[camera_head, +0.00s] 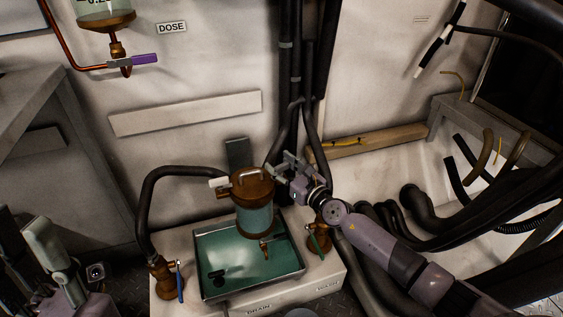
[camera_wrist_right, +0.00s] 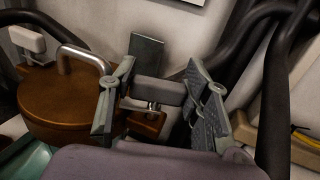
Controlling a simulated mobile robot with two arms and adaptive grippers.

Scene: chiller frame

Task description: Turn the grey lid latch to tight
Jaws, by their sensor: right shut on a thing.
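The brown-lidded canister (camera_head: 252,185) stands over the green tray, with a metal handle on its lid. In the right wrist view the lid (camera_wrist_right: 60,105) fills the left side. The grey lid latch (camera_wrist_right: 158,91) is a grey block on a metal pin at the lid's right edge.
A paler latch (camera_head: 219,183) sits on the lid's left side. The tray (camera_head: 205,272) has a tap above it. A blue-handled valve (camera_head: 168,278) and a green-handled valve (camera_head: 318,240) flank it. Black hoses (camera_head: 300,110) rise close behind my right gripper.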

